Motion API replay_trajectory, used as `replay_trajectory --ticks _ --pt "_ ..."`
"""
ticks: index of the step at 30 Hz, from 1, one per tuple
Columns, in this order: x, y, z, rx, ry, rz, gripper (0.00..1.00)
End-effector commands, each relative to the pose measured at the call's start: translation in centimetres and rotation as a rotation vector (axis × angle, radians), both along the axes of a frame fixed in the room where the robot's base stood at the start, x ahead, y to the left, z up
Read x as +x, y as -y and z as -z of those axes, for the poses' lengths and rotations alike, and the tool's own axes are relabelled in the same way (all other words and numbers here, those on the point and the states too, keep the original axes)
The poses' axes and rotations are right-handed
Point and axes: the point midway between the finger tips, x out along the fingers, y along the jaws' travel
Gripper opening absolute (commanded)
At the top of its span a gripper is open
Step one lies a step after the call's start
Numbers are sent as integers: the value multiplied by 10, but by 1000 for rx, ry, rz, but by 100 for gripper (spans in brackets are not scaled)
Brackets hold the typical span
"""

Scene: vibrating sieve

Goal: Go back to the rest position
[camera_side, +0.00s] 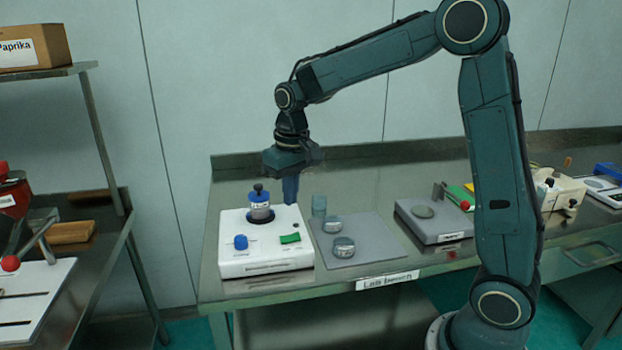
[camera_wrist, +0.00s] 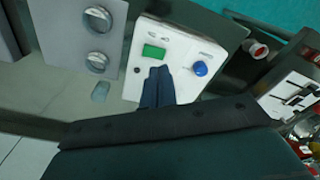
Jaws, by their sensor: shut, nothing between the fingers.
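My gripper (camera_side: 290,190) is shut and empty. In the side view it points down just behind and above the right rear part of the white sieve shaker (camera_side: 265,267). A sieve jar with a dark knob (camera_side: 259,206) stands upright on the shaker's dark round seat. The shaker has a blue dial (camera_side: 240,242) and a green switch (camera_side: 290,238) on its front. In the wrist view my shut fingers (camera_wrist: 158,72) overlap the shaker (camera_wrist: 190,45), with the green switch (camera_wrist: 153,51) and blue dial (camera_wrist: 200,68) beyond them. The jar is hidden in the wrist view.
A flat grey device (camera_side: 435,220) stands farther right. A shelf with a Paprika box (camera_side: 32,47) is at the left. The space above the bench is clear.

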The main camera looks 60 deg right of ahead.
Motion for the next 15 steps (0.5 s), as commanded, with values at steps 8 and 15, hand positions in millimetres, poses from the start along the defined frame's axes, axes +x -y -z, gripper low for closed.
replay_trajectory --ticks 8,15 --pt "-48 -15 -41 -12 91 -47 0" --pt "-93 -26 -63 -22 167 -87 0"
